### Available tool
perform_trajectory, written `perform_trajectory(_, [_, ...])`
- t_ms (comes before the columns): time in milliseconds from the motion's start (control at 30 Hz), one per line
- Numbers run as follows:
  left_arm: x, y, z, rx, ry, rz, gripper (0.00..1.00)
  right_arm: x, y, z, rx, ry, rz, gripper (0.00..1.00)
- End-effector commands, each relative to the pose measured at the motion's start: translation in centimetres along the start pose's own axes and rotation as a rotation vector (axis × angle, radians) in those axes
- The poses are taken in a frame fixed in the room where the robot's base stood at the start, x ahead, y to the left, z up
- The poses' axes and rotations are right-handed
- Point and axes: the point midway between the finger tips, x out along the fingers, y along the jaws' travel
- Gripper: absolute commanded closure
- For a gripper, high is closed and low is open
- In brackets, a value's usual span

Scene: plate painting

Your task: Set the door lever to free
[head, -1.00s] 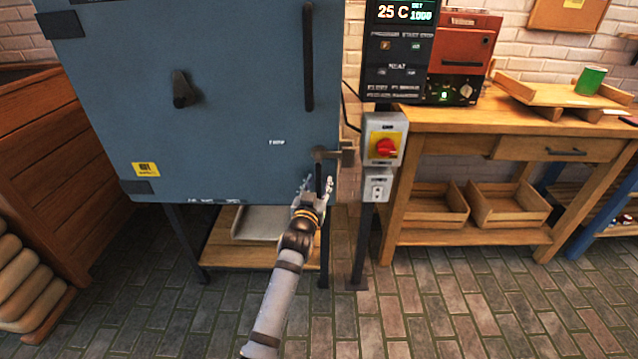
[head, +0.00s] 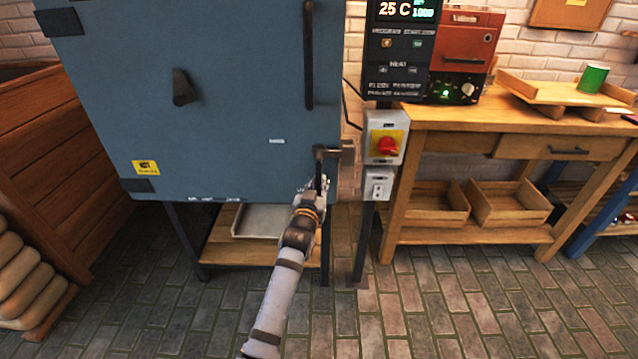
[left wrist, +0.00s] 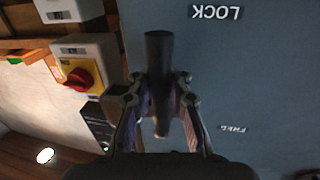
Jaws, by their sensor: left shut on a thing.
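The door lever (head: 319,170) is a dark handle at the lower right of the blue kiln door (head: 230,100), hanging down from its pivot beside a latch block. In the left wrist view the dark lever (left wrist: 158,75) stands between the two fingers. My left gripper (head: 318,186) is shut on the lever's lower part; it also shows in the left wrist view (left wrist: 160,105). The upside-down word LOCK (left wrist: 216,12) is beside the lever's end, and the word FREE (left wrist: 235,128) is farther off to the side. My right gripper is not in view.
A grey switch box with a red knob (head: 387,147) on a post stands just right of the lever. A wooden workbench (head: 480,125) is farther right. A long vertical door handle (head: 308,55) is above. The brick floor in front is clear.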

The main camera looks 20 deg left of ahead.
Motion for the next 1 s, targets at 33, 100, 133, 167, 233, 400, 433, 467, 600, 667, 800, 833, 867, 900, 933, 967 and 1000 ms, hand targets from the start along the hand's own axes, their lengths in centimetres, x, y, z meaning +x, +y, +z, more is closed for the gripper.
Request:
perform_trajectory(33, [-0.1, 0.0, 0.2, 0.003, -0.004, 0.0, 1.0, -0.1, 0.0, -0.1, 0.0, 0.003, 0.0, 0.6])
perform_trajectory(100, [-0.1, -0.1, 0.1, 0.01, -0.007, 0.0, 1.0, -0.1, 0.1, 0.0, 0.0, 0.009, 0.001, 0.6])
perform_trajectory(133, [-0.1, -0.1, 0.1, 0.015, -0.008, 0.0, 1.0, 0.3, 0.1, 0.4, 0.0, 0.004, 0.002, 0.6])
perform_trajectory(167, [-0.1, -0.2, 0.1, 0.022, -0.01, 0.0, 1.0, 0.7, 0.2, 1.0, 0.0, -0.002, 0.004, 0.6])
perform_trajectory(233, [-0.1, -0.3, 0.0, 0.042, -0.014, 0.0, 1.0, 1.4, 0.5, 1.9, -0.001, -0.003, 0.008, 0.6])
perform_trajectory(400, [-0.3, -0.9, -0.2, 0.117, -0.032, 0.0, 1.0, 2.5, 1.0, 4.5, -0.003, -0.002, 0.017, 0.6])
perform_trajectory(433, [-0.3, -1.0, -0.2, 0.134, -0.035, 0.0, 1.0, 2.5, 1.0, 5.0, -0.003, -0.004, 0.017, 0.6])
perform_trajectory(467, [-0.3, -1.2, -0.3, 0.152, -0.039, 0.0, 1.0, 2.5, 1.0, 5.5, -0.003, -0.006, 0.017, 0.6])
perform_trajectory(600, [-0.5, -2.0, -0.6, 0.257, -0.062, 0.001, 1.0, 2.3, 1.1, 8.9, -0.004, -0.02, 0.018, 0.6])
perform_trajectory(667, [-0.6, -2.4, -0.8, 0.314, -0.074, 0.001, 1.0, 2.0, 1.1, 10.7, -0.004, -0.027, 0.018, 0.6])
perform_trajectory(800, [-0.8, -3.3, -1.1, 0.444, -0.1, 0.002, 1.0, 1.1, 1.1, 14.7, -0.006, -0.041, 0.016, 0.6])
perform_trajectory(833, [-0.8, -3.5, -1.2, 0.473, -0.105, 0.002, 1.0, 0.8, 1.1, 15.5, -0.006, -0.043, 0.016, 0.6])
perform_trajectory(867, [-0.9, -3.7, -1.3, 0.501, -0.111, 0.002, 1.0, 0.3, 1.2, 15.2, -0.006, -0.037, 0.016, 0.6])
perform_trajectory(900, [-0.9, -3.9, -1.4, 0.538, -0.119, 0.002, 1.0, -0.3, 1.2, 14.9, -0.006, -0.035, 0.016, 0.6])
perform_trajectory(933, [-1.0, -4.1, -1.5, 0.566, -0.124, 0.003, 1.0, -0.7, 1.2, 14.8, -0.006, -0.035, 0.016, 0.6])
perform_trajectory(967, [-1.0, -4.3, -1.6, 0.595, -0.13, 0.003, 1.0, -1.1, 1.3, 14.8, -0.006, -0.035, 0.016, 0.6])
perform_trajectory(1000, [-1.1, -4.5, -1.8, 0.631, -0.137, 0.003, 1.0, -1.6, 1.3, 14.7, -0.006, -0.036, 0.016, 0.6])
